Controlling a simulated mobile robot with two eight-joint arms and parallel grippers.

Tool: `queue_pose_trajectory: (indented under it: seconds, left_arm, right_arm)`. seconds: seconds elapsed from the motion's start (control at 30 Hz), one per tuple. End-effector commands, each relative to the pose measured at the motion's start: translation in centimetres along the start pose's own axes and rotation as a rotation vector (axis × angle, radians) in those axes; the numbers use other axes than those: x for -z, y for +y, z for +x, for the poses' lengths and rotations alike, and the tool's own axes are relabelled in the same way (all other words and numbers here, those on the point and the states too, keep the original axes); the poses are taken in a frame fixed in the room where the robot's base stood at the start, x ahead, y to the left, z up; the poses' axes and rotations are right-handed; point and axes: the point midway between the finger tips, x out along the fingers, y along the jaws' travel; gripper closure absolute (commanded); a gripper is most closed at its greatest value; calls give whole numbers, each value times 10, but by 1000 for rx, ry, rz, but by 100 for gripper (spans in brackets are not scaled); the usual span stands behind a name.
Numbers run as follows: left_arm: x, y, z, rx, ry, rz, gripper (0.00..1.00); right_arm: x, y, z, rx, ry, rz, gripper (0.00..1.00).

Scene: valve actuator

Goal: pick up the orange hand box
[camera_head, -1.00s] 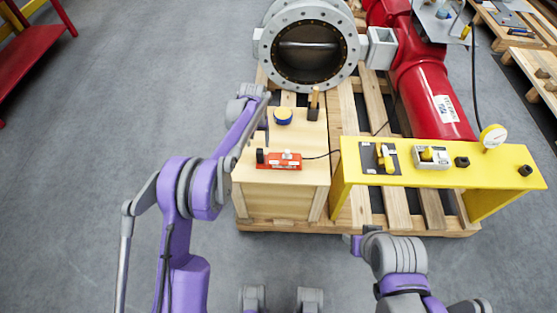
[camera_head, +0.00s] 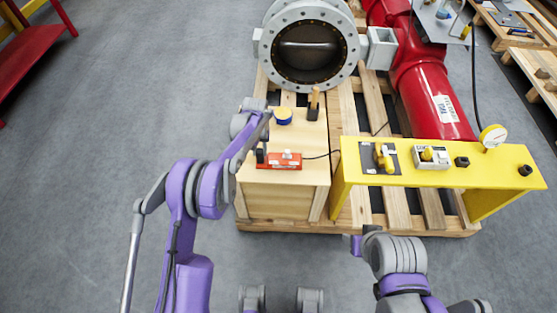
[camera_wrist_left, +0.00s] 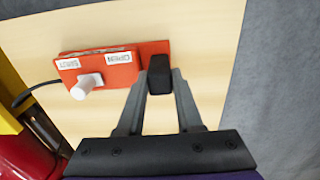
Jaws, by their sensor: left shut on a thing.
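The orange hand box (camera_head: 281,162) lies on top of the wooden crate. It has a white knob, a black grip block at its left end and a cable from its right end. In the left wrist view the box (camera_wrist_left: 110,65) shows labels reading "OPEN" and another word. My left gripper (camera_head: 260,150) is at the box's left end. In the wrist view its fingers (camera_wrist_left: 160,78) are shut on the black block of the box, one on each side. The box appears to rest on the crate top. My right gripper (camera_head: 360,240) is low at the right, apart from the box; its fingers are not clear.
The wooden crate (camera_head: 280,200) stands on a pallet. A blue-yellow round cap (camera_head: 283,115) and a wooden-handled tool (camera_head: 314,103) are behind the box. A yellow bench (camera_head: 440,175) with switches stands to the right. A grey flanged valve (camera_head: 308,45) is behind.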

Motion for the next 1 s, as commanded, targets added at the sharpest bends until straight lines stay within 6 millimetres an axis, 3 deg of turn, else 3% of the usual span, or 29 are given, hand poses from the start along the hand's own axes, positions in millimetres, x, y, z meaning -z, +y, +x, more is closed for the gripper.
queue_pose_trajectory:
  seconds: [0.07, 1.0]
  left_arm:
    - [0, 0, 0, 0, 0, 0, 100]
    - [0, 0, 0, 0, 0, 0, 100]
  right_arm:
    - [0, 0, 0, 0, 0, 0, 46]
    - [0, 0, 0, 0, 0, 0, 46]
